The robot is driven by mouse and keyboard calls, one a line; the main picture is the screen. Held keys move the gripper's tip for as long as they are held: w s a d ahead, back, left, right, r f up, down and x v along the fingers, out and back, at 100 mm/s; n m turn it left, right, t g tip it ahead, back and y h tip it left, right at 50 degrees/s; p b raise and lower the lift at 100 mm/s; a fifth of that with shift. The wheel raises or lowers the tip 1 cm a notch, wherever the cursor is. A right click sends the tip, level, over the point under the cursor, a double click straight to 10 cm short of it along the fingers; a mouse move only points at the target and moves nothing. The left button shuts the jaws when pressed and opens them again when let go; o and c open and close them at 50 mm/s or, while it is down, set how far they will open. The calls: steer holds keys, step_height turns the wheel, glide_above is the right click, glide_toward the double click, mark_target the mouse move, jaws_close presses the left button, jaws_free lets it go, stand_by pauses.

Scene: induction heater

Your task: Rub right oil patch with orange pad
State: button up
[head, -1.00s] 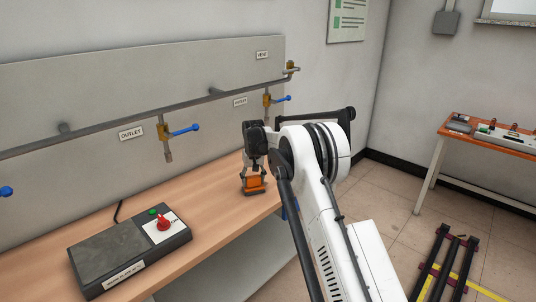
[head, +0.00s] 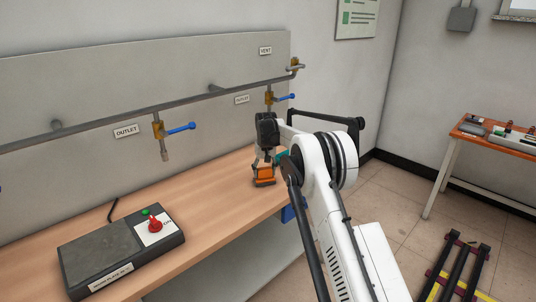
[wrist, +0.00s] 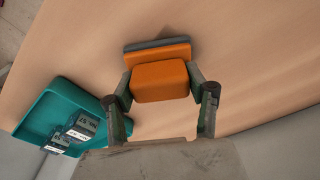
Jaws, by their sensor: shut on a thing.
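The orange pad (head: 264,173) is a small orange block with a darker grey layer along its base. It is at the far end of the wooden bench in the head view. My gripper (wrist: 160,90) is shut on the orange pad, which also shows between its two fingers in the wrist view (wrist: 159,82). The pad is at or just above the bench top; I cannot tell whether it touches. No oil patch can be made out in either view; the pad and my arm may cover it.
A teal tray (wrist: 35,128) with labelled grey blocks lies by the bench edge, left of my gripper. A hot plate box (head: 120,250) with a red knob stands at the bench's near end. Blue-handled taps (head: 180,128) hang from the pipe behind. Bench between is clear.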

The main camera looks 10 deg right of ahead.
step_height(320, 180, up, 4)
steer(key=shift+s+f+p, duration=0.1)
steer(key=shift+p, duration=0.4)
steer(key=shift+r, duration=0.55)
steer(key=shift+r+p, duration=0.85)
steer(key=shift+r, duration=0.85)
